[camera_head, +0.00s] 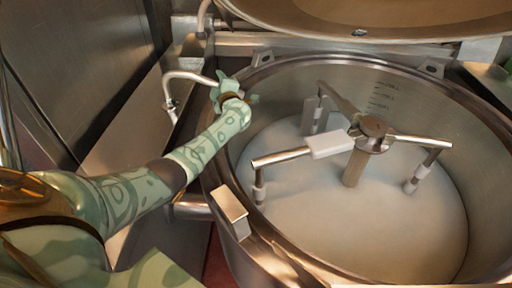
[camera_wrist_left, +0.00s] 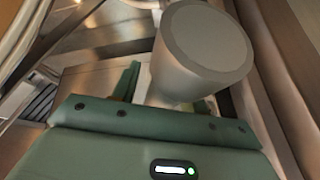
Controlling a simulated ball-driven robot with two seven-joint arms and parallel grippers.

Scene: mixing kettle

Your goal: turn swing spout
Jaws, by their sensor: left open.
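The swing spout (camera_head: 190,75) is a thin, bent metal pipe at the kettle's left rear in the head view. Its bent-down end hangs left of the kettle rim, over the metal counter. My left gripper (camera_head: 228,84) is at the other end of the pipe, by the kettle's rear-left rim. It is open, and its fingers hide that end of the spout. In the left wrist view a large grey rounded cylinder (camera_wrist_left: 205,50) covers much of the space before the open gripper (camera_wrist_left: 165,92). I cannot tell whether the fingers touch the pipe. My right gripper is not in view.
The large kettle (camera_head: 485,120) holds pale liquid and a mixing stirrer (camera_head: 372,130) with several arms. Its raised lid (camera_head: 390,18) stands behind. A small metal block (camera_head: 231,205) sits on the front-left rim. A metal wall (camera_head: 75,60) bounds the left.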

